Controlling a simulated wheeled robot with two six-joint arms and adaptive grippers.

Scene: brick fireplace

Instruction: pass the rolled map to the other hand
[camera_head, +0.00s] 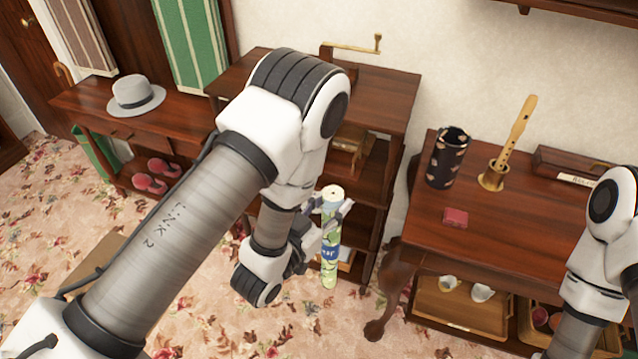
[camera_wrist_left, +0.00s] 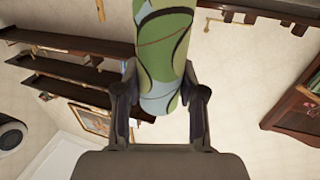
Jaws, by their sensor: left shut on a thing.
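The rolled map (camera_head: 330,262) is a slim green, blue and cream tube. My left gripper (camera_head: 328,212) is shut on its upper part and holds it nearly upright in the air, in front of the dark shelf unit. In the left wrist view the map (camera_wrist_left: 163,50) stands between the two fingers of the left gripper (camera_wrist_left: 160,105), and its far end is cut off by the top edge. My right arm comes in at the right edge of the head view, but its gripper is out of the picture.
A wooden table (camera_head: 480,245) at right bears a dark patterned cylinder (camera_head: 449,158), a flute in a brass holder (camera_head: 492,178) and a small red box (camera_head: 455,217). A shelf unit (camera_head: 385,105) stands behind my left arm. A grey hat (camera_head: 136,95) lies on the left console.

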